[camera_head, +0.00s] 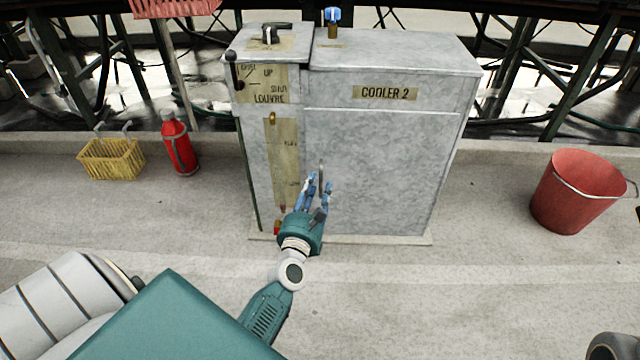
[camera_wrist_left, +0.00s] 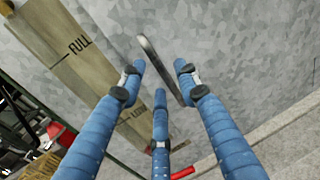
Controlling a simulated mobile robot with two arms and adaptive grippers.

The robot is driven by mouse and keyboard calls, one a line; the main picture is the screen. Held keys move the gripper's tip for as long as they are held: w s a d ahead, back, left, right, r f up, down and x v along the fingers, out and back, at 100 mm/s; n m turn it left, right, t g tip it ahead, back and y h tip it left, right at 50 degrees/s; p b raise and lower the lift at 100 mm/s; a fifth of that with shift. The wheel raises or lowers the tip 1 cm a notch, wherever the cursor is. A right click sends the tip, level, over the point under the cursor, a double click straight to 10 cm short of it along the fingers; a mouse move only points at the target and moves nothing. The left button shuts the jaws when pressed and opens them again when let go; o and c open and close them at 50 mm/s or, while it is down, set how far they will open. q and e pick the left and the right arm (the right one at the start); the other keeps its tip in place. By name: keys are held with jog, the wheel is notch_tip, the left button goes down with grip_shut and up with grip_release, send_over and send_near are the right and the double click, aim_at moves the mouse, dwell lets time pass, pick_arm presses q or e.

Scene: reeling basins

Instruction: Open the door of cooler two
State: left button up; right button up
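Cooler two (camera_head: 390,150) is a grey mottled cabinet with a "COOLER 2" label (camera_head: 385,92). Its front door panel looks closed. A slim metal door handle (camera_head: 321,178) stands upright near the panel's left edge. It also shows in the left wrist view as a thin grey bar (camera_wrist_left: 160,68). My left gripper (camera_head: 318,190) is at the handle, with its blue fingers (camera_wrist_left: 158,82) spread. The bar lies between and just beyond the fingertips; I cannot tell whether they touch it.
A louvre lever (camera_head: 232,57) and a gauge strip (camera_head: 285,160) are left of the door. A red bucket (camera_head: 575,195) stands to the right. A yellow basket (camera_head: 112,158) and red flask (camera_head: 179,145) stand to the left. The floor in front is clear.

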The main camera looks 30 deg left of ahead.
aim_at(320, 195)
pick_arm(q)
jog(key=shift+b+x, duration=0.3)
jog(key=shift+x, duration=1.4)
grip_shut()
